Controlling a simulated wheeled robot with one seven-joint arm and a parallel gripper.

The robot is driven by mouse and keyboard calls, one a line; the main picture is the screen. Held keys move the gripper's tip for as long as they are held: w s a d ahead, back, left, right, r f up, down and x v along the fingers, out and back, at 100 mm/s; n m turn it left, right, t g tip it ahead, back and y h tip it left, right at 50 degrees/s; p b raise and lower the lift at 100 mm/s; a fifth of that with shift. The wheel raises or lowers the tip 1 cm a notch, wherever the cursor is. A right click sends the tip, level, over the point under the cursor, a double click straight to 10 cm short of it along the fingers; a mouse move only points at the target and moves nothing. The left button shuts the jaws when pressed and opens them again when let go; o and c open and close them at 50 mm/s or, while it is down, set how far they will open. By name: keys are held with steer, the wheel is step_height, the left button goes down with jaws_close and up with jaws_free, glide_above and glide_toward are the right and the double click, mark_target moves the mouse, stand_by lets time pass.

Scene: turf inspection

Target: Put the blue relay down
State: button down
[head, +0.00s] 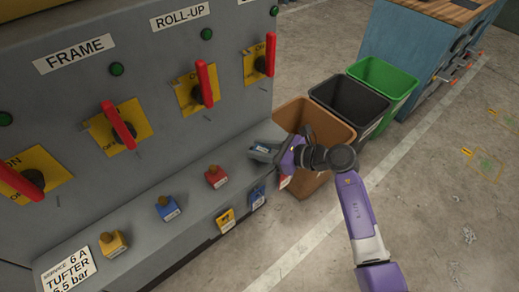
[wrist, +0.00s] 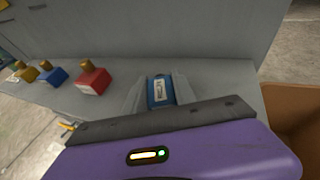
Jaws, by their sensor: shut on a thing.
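The blue relay (wrist: 160,90), a small block with a white label, is between the two grey fingers of my gripper (wrist: 158,96) in the wrist view. My gripper is shut on it. In the head view my gripper (head: 264,151) is at the right end of the grey ledge (head: 195,188), close to the cabinet face. The fingers hide most of the relay there. I cannot tell whether its underside touches the ledge.
Knobbed red (head: 216,176), blue (head: 167,208) and yellow (head: 112,243) blocks stand along the ledge to the left. Blue (head: 257,196) and yellow (head: 226,220) tags are on its front. A brown bin (head: 318,123) stands just right of the ledge, with black (head: 352,103) and green (head: 385,82) bins beyond.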

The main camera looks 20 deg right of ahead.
steer(key=c, duration=1)
jaws_free()
steer(key=shift+d+r, duration=0.1)
steer(key=shift+r, duration=0.1)
steer(key=p+v, duration=0.1)
steer(key=v, duration=1.1)
steer(key=shift+f, duration=0.1)
